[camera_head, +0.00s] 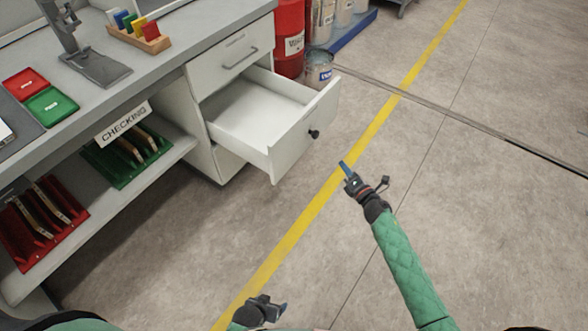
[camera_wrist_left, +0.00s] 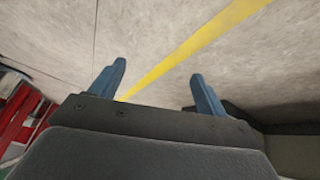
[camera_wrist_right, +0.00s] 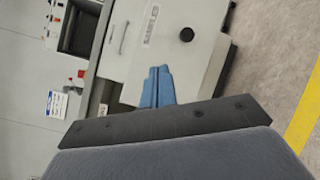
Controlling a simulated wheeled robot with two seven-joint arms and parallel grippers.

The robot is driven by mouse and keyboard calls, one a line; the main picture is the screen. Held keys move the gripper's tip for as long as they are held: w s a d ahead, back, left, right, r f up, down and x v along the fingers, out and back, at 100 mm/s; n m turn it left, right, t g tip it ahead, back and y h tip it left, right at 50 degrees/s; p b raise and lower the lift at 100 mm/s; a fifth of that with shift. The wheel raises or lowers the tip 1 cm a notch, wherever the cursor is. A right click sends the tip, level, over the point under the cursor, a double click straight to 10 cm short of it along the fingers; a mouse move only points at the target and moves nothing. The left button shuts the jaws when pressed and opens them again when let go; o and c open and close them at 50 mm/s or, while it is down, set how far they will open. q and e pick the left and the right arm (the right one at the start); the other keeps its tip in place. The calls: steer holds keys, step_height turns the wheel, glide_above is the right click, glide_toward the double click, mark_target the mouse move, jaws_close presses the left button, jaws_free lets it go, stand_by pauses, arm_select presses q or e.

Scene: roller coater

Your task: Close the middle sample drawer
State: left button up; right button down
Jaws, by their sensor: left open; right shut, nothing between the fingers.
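The middle sample drawer (camera_head: 295,150) of the white cabinet is pulled out and looks empty. Its front carries a dark round knob (camera_head: 314,134), which also shows in the right wrist view (camera_wrist_right: 186,34). My right gripper (camera_head: 344,166) is shut and empty, in front of the drawer face and apart from it, a little right of and below the knob in the head view. Its blue fingers (camera_wrist_right: 158,75) lie together in the right wrist view. My left gripper (camera_head: 282,307) is low at the bottom edge, over the floor; its fingers (camera_wrist_left: 158,88) are spread with nothing between them.
The top drawer (camera_head: 232,50) above is shut. A grey worktop (camera_head: 140,85) carries red and green trays and a wooden rack. A red drum (camera_head: 290,40) and a metal can (camera_head: 319,72) stand behind the drawer. The floor with the yellow line (camera_head: 330,190) is clear.

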steer(key=w+a+r+n+g+y+b, duration=0.2)
steer(key=a+r+n+g+y+b, duration=0.35)
steer(key=n, duration=0.95)
steer(key=n+y+p, duration=0.1)
steer(key=n+p, duration=0.1)
steer(key=p, duration=0.1)
glide_toward(287, 132)
steer(key=x, duration=0.5)
steer(key=shift+w+a+r+g, duration=0.15)
steer(key=shift+w+a+g, duration=0.15)
steer(key=shift+a, duration=0.3)
arm_select(q)
steer(key=w+d+r+h, duration=0.1)
steer(key=d+r, duration=0.2)
steer(key=r, duration=0.7)
steer(key=shift+w+d+r, duration=0.25)
steer(key=shift+w+r, duration=0.05)
steer(key=shift+w, duration=0.05)
arm_select(e)
steer(key=shift+w+a, duration=0.15)
steer(key=shift+a, duration=0.05)
arm_select(q)
steer(key=shift+t, duration=0.3)
arm_select(e)
steer(key=shift+a, duration=0.1)
